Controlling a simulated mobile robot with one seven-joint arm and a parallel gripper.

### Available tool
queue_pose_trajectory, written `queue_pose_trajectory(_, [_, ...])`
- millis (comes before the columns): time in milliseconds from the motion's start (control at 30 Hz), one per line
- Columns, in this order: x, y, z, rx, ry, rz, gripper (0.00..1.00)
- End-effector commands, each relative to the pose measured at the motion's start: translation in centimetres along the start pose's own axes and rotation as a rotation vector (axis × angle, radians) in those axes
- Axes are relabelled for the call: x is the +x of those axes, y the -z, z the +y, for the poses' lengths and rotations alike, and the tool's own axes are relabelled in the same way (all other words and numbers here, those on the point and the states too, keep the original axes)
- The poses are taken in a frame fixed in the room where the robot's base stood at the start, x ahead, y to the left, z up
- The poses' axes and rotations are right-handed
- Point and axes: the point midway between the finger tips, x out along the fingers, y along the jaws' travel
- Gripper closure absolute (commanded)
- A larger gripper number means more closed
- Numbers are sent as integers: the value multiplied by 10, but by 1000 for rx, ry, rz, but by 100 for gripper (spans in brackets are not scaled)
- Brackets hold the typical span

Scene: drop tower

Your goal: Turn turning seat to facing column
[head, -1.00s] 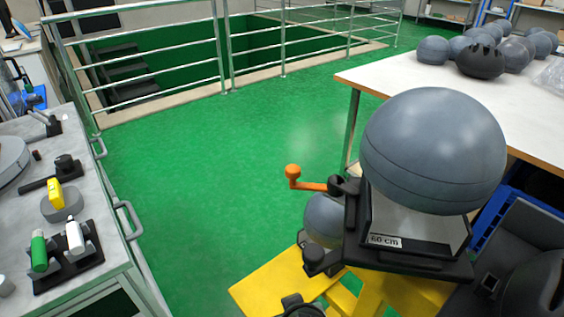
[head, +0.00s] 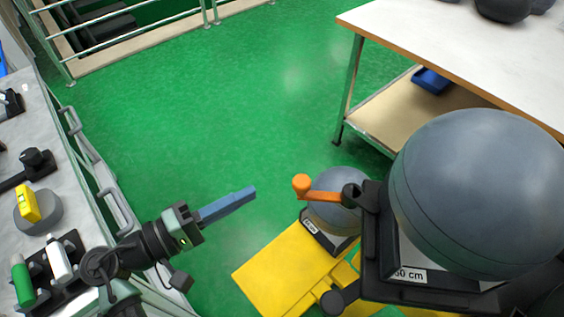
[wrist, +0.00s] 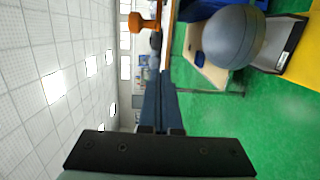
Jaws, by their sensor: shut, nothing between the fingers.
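A large grey ball (head: 480,195) rests on a black stand with a "60 cm" label (head: 411,275) at the right of the head view. An orange crank handle (head: 303,187) sticks out left from this stand; an orange handle also shows at the top of the wrist view (wrist: 143,23). I cannot tell which part is the turning seat, or which way it faces. My gripper (head: 252,192), with blue fingers, is shut and empty, left of the orange handle and apart from it. Its fingers also show in the wrist view (wrist: 158,76).
A smaller grey ball (head: 338,190) sits low by a yellow base (head: 285,272); a grey ball also shows in the wrist view (wrist: 232,38). A white table (head: 455,50) is at the upper right, a workbench (head: 60,130) at the left. Green floor between is clear.

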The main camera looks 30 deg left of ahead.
Motion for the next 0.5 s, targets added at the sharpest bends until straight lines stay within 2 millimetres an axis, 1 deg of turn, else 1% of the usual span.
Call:
queue_pose_trajectory(67, [1,1,3,2,-15,2,100])
queue_pose_trajectory(167, [11,0,3,2,-17,0,100])
queue_pose_trajectory(267, [28,0,3,2,-15,-3,100])
queue_pose_trajectory(500, [81,0,4,3,-14,-3,100])
